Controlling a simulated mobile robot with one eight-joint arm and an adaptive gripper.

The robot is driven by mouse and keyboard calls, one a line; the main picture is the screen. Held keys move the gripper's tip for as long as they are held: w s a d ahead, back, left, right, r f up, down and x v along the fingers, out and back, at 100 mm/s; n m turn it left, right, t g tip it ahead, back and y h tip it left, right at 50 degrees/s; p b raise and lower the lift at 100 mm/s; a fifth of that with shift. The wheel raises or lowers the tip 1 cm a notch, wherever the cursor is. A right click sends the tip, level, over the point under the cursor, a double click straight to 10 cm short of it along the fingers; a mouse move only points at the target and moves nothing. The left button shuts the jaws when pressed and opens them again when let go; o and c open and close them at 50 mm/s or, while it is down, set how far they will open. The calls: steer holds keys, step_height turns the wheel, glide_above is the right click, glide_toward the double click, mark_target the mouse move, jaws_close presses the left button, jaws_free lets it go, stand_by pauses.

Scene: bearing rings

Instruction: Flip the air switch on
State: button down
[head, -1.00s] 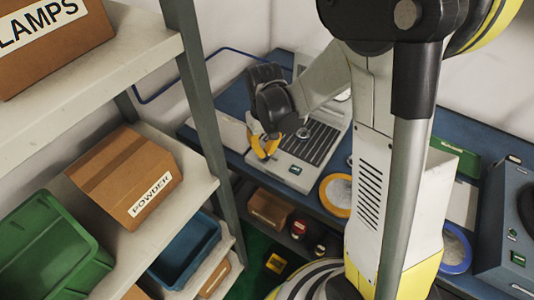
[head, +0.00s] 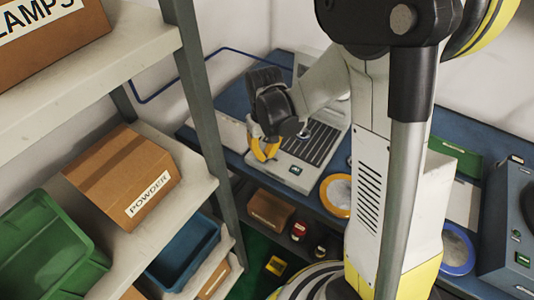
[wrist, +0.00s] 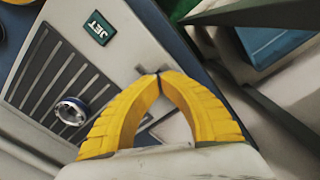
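My gripper (head: 265,152) is over the left end of the grey slatted machine (head: 322,128) on the blue bench. In the wrist view its two yellow fingers (wrist: 158,76) arch together and their tips meet, with nothing clearly held between them. The machine's pale casing (wrist: 135,48) lies just beyond the tips and carries a green JET plate (wrist: 99,34). A small grey part (wrist: 141,69) shows beside the fingertips; I cannot tell whether it is the air switch or which way it is set. Contact with it cannot be told.
A round metal piece (wrist: 70,112) sits on the slats. A yellow-rimmed dish (head: 337,196) and a blue-rimmed dish (head: 458,250) lie on the bench. A blue machine (head: 505,225) stands at right. Shelving with a POWDER box (head: 125,175) and a green bin (head: 45,245) stands at left.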

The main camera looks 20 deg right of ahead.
steer(key=shift+r+p, duration=2.55)
steer(key=shift+r, duration=0.95)
steer(key=shift+r, duration=0.4)
steer(key=s+r+m+t, duration=0.1)
steer(key=s+r+t, duration=0.6)
steer(key=s+r, duration=0.5)
step_height(320, 180, up, 3)
steer(key=shift+s+r, duration=0.1)
steer(key=shift+s, duration=0.3)
